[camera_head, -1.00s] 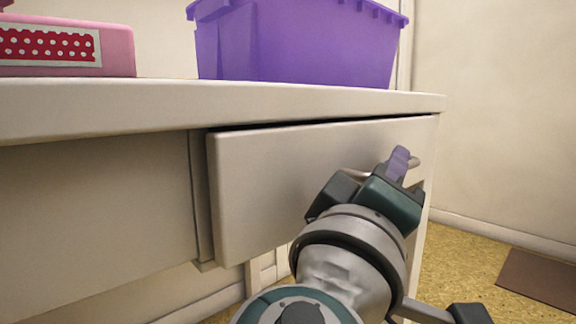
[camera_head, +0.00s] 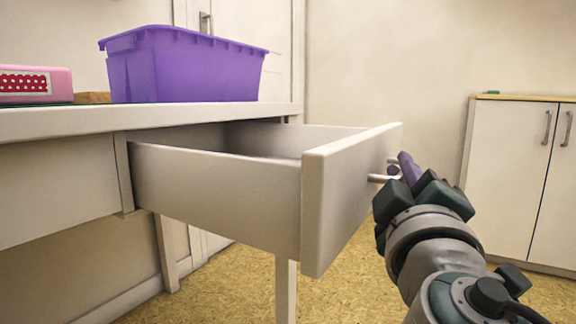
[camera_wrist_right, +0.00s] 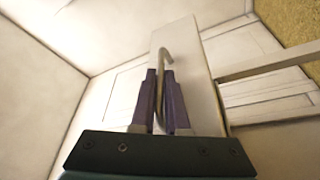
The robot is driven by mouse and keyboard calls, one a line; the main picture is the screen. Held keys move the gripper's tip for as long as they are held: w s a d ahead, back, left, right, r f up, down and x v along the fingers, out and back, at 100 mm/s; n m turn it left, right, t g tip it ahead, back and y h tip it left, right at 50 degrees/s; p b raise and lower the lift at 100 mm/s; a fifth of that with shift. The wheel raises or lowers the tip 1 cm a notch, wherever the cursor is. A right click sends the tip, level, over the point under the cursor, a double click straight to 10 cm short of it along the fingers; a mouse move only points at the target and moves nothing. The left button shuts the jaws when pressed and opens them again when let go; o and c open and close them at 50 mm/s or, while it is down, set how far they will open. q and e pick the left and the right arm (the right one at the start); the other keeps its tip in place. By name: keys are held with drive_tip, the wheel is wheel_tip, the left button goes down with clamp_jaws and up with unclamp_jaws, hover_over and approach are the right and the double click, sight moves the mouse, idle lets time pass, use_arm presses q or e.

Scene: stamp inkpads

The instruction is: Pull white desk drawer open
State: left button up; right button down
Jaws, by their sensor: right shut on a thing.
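The white desk drawer (camera_head: 225,195) is pulled well out from under the desk top (camera_head: 60,122). Its front panel (camera_head: 340,195) stands far clear of the desk, and part of its inside shows. My right gripper (camera_head: 398,170) is at the metal bar handle (camera_head: 378,178) on the outer face of the front panel. In the right wrist view, the purple fingers of this gripper (camera_wrist_right: 160,100) are shut around the handle (camera_wrist_right: 164,62). My left gripper is not in view.
A purple bin (camera_head: 190,70) and a pink box (camera_head: 35,84) stand on the desk top. A white cabinet (camera_head: 505,170) stands against the wall at the right. The yellowish floor (camera_head: 345,285) between drawer and cabinet is open.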

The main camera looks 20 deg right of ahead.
drive_tip(key=shift+d, duration=0.1)
idle(0.3)
drive_tip(key=c, duration=1.2)
unclamp_jaws()
drive_tip(key=shift+s, duration=0.1)
drive_tip(key=p+v, duration=0.1)
drive_tip(key=v, duration=0.9)
